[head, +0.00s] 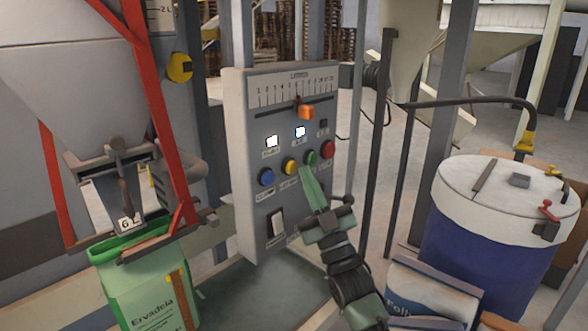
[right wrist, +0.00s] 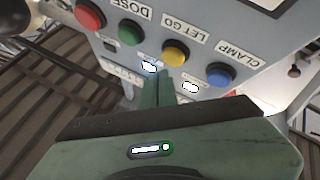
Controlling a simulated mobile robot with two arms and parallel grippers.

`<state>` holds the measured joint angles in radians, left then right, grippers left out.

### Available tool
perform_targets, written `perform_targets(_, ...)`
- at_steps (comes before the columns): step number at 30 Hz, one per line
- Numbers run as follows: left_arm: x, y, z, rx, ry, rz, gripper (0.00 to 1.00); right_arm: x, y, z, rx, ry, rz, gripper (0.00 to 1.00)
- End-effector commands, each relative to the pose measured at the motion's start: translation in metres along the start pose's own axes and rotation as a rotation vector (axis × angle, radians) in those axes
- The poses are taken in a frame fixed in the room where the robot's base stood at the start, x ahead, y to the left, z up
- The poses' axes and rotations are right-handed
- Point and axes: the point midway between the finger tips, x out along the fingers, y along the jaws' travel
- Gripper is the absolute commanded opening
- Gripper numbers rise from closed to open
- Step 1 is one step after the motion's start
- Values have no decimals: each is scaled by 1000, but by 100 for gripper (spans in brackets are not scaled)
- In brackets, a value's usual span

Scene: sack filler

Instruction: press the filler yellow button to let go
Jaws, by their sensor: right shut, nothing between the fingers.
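The yellow button (head: 290,166) sits on the grey control panel (head: 246,130), between the blue button (head: 266,177) and the green button (head: 310,157). In the right wrist view the yellow button (right wrist: 176,53) has the label LET GO, and the green button (right wrist: 130,33) has DOSE. My right gripper (head: 307,168) is shut and empty, its fingertips just below the green button in the head view. In the wrist view its fingertips (right wrist: 165,72) point close to the yellow button; I cannot tell contact. A green sack (head: 135,292) hangs under the filler spout. My left gripper is out of view.
The red button (head: 327,149) is right of the green one; a rocker switch (head: 276,222) is lower on the panel. An orange slider (head: 305,111) is above. Two indicators are lit white. A blue drum (head: 470,245) stands at right.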

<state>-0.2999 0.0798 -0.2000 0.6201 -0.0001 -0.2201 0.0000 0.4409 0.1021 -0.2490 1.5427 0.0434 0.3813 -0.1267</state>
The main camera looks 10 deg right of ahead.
Motion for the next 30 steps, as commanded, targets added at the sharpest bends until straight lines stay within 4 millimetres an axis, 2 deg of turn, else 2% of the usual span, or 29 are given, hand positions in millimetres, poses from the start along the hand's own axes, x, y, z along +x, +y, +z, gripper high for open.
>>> perform_targets(30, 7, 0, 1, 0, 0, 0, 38, 9, -7, 6, 0, 0, 0, 0)
